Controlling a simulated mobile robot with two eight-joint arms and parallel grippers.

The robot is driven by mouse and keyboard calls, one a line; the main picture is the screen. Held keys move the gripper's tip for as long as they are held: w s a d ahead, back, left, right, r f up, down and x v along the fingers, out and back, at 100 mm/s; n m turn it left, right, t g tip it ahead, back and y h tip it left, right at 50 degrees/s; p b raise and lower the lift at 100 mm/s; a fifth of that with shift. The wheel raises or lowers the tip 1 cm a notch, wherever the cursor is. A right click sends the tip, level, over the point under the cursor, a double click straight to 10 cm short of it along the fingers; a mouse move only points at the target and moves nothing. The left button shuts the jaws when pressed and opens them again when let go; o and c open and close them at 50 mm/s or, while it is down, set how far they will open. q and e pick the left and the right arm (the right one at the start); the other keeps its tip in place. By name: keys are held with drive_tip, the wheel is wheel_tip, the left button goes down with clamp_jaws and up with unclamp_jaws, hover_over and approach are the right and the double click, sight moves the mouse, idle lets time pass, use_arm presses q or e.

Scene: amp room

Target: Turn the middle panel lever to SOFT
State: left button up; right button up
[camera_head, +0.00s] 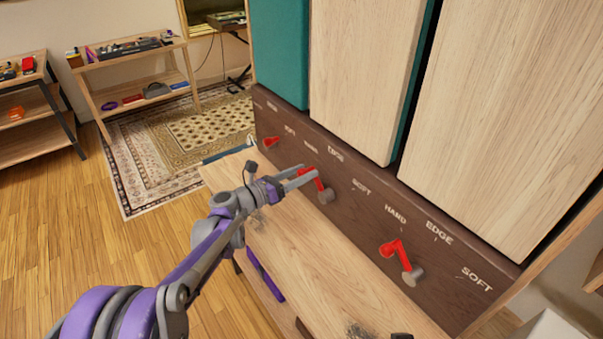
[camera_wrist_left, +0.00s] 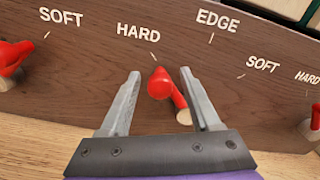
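The middle panel lever (camera_head: 318,185) is a red handle with a grey round end, on a dark brown panel (camera_head: 350,208). In the left wrist view the red end of the lever (camera_wrist_left: 160,82) points up toward the HARD label (camera_wrist_left: 138,31). EDGE (camera_wrist_left: 217,21) and SOFT (camera_wrist_left: 263,64) are to its right. My left gripper (camera_head: 309,173) is at the middle lever. In the left wrist view its fingers (camera_wrist_left: 160,88) are spread on either side of the red handle, with gaps showing on both sides. My right gripper is not in view.
Other red levers sit left (camera_head: 271,142) and right (camera_head: 397,252) on the panel. Tall wood panels (camera_head: 365,75) rise above it. A wooden ledge (camera_head: 300,255) runs below. Shelves (camera_head: 135,65) and a rug (camera_head: 185,140) are at the far left.

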use_arm(q)
clamp_jaws()
idle(1.3)
